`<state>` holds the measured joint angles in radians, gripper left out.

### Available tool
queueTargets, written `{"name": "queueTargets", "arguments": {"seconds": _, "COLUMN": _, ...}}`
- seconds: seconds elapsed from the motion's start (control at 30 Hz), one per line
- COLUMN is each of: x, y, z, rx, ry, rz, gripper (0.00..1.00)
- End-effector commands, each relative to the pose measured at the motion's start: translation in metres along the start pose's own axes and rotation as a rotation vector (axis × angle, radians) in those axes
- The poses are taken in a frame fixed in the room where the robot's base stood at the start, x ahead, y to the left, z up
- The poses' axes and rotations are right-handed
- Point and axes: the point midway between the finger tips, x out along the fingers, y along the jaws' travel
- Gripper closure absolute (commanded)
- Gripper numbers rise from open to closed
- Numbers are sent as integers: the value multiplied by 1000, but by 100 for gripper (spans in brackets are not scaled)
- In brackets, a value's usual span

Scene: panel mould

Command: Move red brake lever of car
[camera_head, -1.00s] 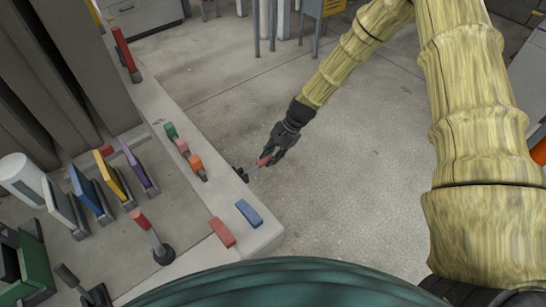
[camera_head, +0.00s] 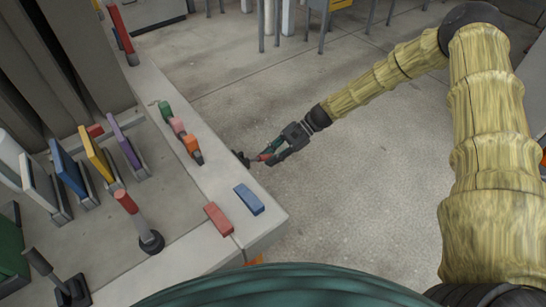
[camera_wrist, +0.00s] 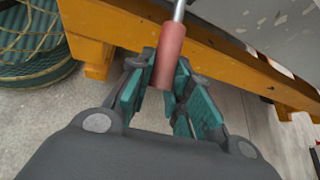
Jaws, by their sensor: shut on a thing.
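A red lever handle on a thin metal rod sits between my gripper's fingers; the handle (camera_wrist: 170,55) fills the gap in the wrist view. My gripper (camera_wrist: 168,88) has green-padded fingers shut on it. In the head view my gripper (camera_head: 268,154) is just off the panel's right side. The lever's dark mount (camera_head: 241,158) is at the panel edge, left of the fingertips. The lever stretches sideways from it. Much of the handle is hidden by the fingers in the head view.
The grey panel (camera_head: 215,180) carries a red block (camera_head: 218,218), a blue block (camera_head: 248,199) and small green, pink and orange levers. Another red-handled lever (camera_head: 126,201) stands at left. A yellow-orange beam (camera_wrist: 215,50) runs behind the handle. The floor right of the panel is clear.

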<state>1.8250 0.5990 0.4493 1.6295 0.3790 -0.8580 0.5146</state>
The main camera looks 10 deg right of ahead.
Motion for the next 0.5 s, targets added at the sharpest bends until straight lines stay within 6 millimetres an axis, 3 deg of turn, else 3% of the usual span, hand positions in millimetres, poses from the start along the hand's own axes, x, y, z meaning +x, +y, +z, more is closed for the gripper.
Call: {"name": "queueTargets", "arguments": {"seconds": 0.5, "x": 4, "y": 0, "z": -3, "rx": 7, "ry": -35, "rz": -5, "gripper": 100}}
